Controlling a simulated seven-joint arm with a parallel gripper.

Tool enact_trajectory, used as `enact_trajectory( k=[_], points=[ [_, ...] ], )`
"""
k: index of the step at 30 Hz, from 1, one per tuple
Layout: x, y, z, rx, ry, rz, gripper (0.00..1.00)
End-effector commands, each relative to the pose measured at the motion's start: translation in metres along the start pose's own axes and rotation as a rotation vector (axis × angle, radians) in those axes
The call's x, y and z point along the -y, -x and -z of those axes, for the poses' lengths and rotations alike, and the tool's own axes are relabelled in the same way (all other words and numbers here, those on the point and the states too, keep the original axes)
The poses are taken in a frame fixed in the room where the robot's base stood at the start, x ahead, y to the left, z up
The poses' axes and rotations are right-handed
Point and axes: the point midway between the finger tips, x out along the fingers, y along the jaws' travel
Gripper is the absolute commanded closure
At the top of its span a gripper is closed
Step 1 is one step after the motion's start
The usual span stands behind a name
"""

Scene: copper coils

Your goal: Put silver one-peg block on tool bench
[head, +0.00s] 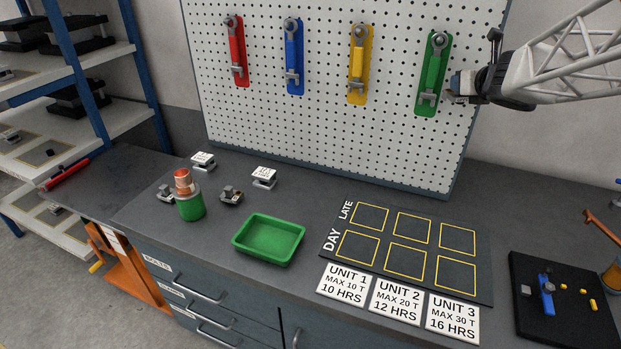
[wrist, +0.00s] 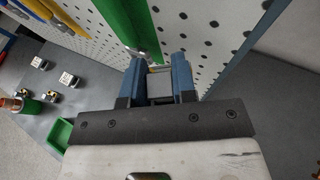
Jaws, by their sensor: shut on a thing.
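My gripper (head: 460,85) is raised at the right side of the pegboard, close to the lower end of the green tool. In the wrist view its blue fingers (wrist: 162,78) are shut on a small grey block (wrist: 160,88), mostly hidden between them. I cannot make out its peg. The grey-topped tool bench (head: 200,238) lies below, apart from the gripper. Two small grey blocks with darker tops stand on it: one (head: 166,194) left of the green cup and one (head: 231,197) right of it. Their pegs are too small to count.
A green cup (head: 191,208) with copper on top and a green tray (head: 268,241) stand on the bench. White-topped stands (head: 264,177) are behind. A dark mat (head: 484,285) with yellow squares and a black board (head: 562,325) lie right. Colored tools, including a green one (head: 433,75), hang above.

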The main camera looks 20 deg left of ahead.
Motion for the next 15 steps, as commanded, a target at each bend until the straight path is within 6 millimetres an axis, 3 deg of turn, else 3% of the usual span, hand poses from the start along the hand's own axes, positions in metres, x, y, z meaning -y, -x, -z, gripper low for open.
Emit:
enact_trajectory(
  k=[1, 15],
  points=[
    [-0.017, -0.003, -0.003, 0.002, 0.010, -0.026, 1.00],
    [-0.155, -0.020, -0.010, 0.005, 0.099, -0.250, 1.00]
  ],
)
